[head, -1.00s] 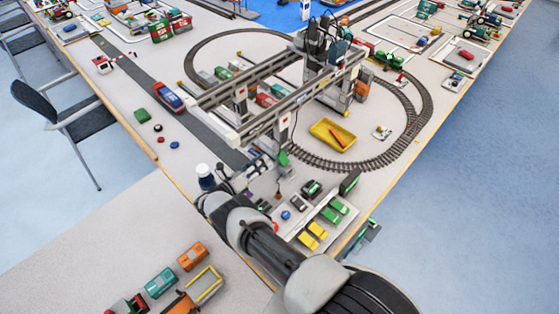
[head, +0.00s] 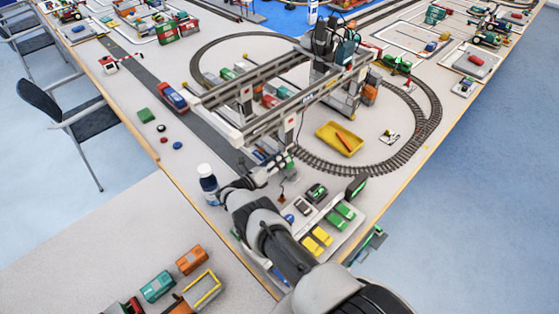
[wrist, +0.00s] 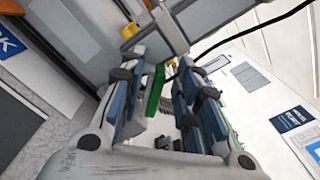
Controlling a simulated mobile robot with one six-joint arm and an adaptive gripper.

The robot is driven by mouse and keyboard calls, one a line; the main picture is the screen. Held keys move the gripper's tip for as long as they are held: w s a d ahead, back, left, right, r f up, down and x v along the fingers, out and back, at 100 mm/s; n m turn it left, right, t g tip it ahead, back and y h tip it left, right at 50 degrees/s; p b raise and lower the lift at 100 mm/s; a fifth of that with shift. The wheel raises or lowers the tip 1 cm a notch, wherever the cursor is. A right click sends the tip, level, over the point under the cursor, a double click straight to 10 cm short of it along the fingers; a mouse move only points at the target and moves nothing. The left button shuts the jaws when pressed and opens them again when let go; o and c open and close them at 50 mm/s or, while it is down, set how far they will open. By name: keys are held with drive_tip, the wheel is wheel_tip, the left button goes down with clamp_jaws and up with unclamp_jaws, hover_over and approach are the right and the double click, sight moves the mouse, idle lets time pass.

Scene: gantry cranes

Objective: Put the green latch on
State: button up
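The green latch (wrist: 155,90) is a narrow upright green piece in the wrist view. My gripper looks open. I cannot tell whether the left finger touches the latch. In the head view my gripper (head: 285,160) is at the foot of the gantry crane's (head: 287,128) near leg and mostly covers the latch there.
A yellow tray (head: 322,143) with a red-orange bar stands right of the crane, inside the track loop (head: 408,155). A board with toy cars (head: 322,236) lies below my gripper.

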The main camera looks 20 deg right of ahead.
clamp_jaws()
idle(0.3)
drive_tip(key=n+b, duration=0.1)
drive_tip(key=f+b, duration=0.1)
drive_tip(key=b, duration=0.1)
drive_tip(key=w+n+b, duration=0.1)
drive_tip(key=b, duration=0.1)
drive_tip(key=shift+a+f+n, duration=0.2)
drive_tip(key=shift+f+n, duration=0.05)
drive_tip(key=shift+n, duration=0.05)
drive_tip(key=shift+w+a+f+n+b, duration=0.1)
drive_tip(key=shift+w+n+b, duration=0.15)
drive_tip(key=shift+n+b, duration=0.7)
unclamp_jaws()
